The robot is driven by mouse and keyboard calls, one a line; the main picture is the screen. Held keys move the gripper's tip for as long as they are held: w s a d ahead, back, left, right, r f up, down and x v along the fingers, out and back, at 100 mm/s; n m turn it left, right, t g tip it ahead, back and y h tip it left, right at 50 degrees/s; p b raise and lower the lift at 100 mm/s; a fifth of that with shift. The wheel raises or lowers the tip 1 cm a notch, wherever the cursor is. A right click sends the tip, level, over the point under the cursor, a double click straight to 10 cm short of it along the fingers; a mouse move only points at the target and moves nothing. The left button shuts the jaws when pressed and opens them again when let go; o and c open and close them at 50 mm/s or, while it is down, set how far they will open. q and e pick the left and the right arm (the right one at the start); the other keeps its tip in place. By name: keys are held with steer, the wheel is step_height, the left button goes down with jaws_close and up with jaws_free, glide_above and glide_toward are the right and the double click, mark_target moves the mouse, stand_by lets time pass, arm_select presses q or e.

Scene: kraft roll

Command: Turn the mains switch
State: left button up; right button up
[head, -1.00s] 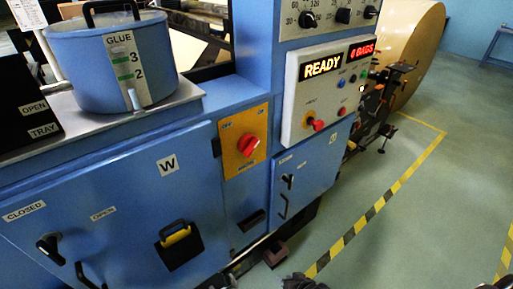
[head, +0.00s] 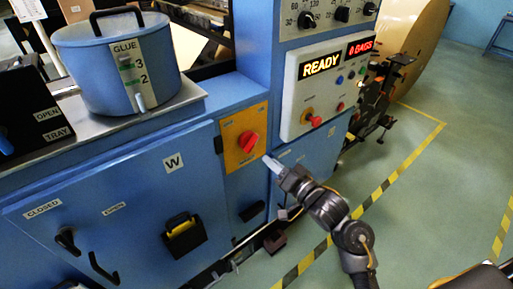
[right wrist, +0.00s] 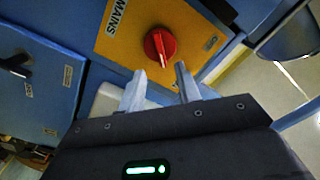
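The mains switch is a red rotary knob (head: 248,142) on an orange plate (head: 233,158) on the blue machine front. Its grip slants in the head view. In the right wrist view the red knob (right wrist: 159,47) lies just beyond the fingertips, with the word MAINS on the orange plate (right wrist: 116,45). My right gripper (head: 269,161) is just right of and below the knob in the head view. In the right wrist view my right gripper (right wrist: 160,78) is open, with an empty gap between its fingers, apart from the knob. My left gripper is not in view.
A control panel (head: 318,93) right of the switch shows READY and 0 BAGS. A blue glue pot (head: 112,65) stands on a ledge at left. A cabinet door (head: 125,215) has dark handles. Open floor with yellow-black tape (head: 378,190) lies at right.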

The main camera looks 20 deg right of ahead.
mark_target(253, 146)
steer(key=p+x, duration=0.1)
steer(key=x, duration=0.7)
steer(key=shift+w+a, duration=0.1)
steer(key=shift+w, duration=0.1)
jaws_close()
